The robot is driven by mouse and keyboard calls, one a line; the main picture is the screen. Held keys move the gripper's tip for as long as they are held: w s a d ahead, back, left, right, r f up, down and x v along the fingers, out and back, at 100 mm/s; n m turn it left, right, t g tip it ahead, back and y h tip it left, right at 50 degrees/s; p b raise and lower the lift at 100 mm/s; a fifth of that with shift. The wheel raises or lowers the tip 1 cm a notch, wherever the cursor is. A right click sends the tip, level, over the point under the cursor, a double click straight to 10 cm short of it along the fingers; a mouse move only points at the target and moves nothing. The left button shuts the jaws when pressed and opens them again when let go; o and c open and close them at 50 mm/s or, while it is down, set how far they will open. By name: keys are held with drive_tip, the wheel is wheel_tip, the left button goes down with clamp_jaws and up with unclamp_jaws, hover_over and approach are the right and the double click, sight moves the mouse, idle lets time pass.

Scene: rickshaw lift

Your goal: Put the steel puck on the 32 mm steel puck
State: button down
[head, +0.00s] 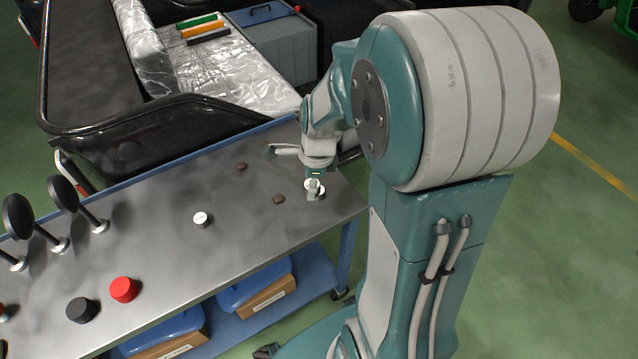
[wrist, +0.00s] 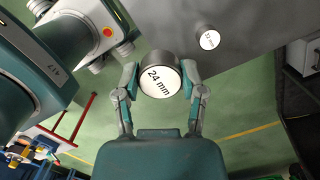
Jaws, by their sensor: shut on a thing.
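My gripper (head: 314,192) is over the right end of the grey bench in the head view. In the wrist view my gripper (wrist: 160,84) has its two fingers closed on the sides of a round steel puck (wrist: 158,79), whose white face reads "24 mm". I cannot tell whether this puck touches the bench or hangs just above it. A second steel puck (wrist: 209,38) with a white top stands apart on the bench; its small label looks like "32 mm". In the head view this puck (head: 201,219) is left of my gripper, with nothing on it.
A red knob (head: 124,290) and a black knob (head: 81,310) stand front left. Black round-headed posts (head: 63,194) stand far left. The bench (head: 150,237) around the second puck is clear.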

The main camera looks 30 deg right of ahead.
drive_tip(key=w+d+f, duration=0.1)
drive_tip(key=w+f, duration=0.1)
drive_tip(key=w+d+f, duration=0.4)
drive_tip(key=shift+w+d+f, duration=0.1)
drive_tip(key=shift+f, duration=0.3)
drive_tip(key=f, duration=0.3)
drive_tip(key=shift+w+f, duration=0.2)
drive_tip(key=shift+f, duration=0.1)
drive_tip(key=shift+f, duration=0.15)
drive_tip(key=shift+c, duration=0.9)
unclamp_jaws()
